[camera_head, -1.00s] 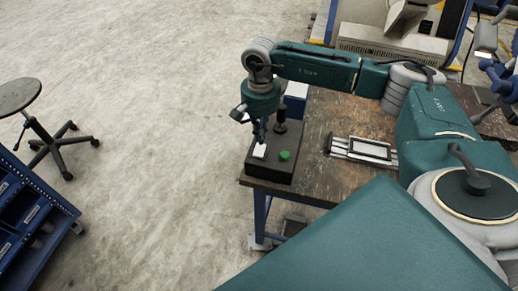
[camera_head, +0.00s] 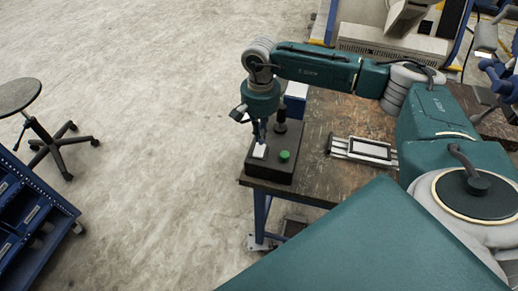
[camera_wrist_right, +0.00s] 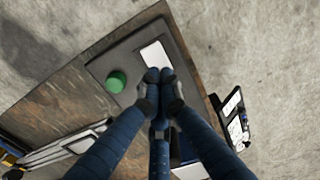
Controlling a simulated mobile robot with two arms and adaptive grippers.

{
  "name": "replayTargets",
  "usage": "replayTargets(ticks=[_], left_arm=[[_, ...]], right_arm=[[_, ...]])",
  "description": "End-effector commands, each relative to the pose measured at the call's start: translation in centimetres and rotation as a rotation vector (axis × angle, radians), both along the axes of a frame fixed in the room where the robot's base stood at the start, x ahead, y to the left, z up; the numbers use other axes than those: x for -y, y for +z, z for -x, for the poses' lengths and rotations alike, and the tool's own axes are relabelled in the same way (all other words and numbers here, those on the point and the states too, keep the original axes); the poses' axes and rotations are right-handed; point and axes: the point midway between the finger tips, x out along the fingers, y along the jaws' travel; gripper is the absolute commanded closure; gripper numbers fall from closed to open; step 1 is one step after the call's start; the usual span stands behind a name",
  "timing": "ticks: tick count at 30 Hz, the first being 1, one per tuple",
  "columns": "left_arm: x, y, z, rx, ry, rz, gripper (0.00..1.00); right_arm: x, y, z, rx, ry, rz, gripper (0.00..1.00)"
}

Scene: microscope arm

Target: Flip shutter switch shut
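A dark control box (camera_head: 277,169) sits at the near left corner of the wooden workbench. On its top are a white rocker-like switch (camera_head: 259,151) and a round green button (camera_head: 284,156). In the right wrist view the white switch (camera_wrist_right: 155,55) lies just beyond my fingertips, with the green button (camera_wrist_right: 116,81) to its left. My right gripper (camera_head: 258,138) points down over the box at the switch. In the right wrist view its blue fingers (camera_wrist_right: 159,75) come together at the tips, with nothing between them. I cannot tell whether they touch the switch. My left gripper is not in view.
A black knobbed lever (camera_head: 281,115) stands upright behind the box, close to my right gripper. A framed flat device (camera_head: 362,150) lies on the workbench (camera_head: 325,185) to the right.

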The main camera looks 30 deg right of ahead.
Motion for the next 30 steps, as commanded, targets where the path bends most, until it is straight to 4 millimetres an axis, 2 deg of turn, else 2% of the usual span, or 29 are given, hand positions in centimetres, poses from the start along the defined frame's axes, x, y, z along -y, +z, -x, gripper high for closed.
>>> replayTargets(ticks=[30], left_arm=[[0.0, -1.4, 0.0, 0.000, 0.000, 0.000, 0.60]], right_arm=[[0.0, -1.6, 0.0, 0.000, 0.000, 0.000, 1.00]])
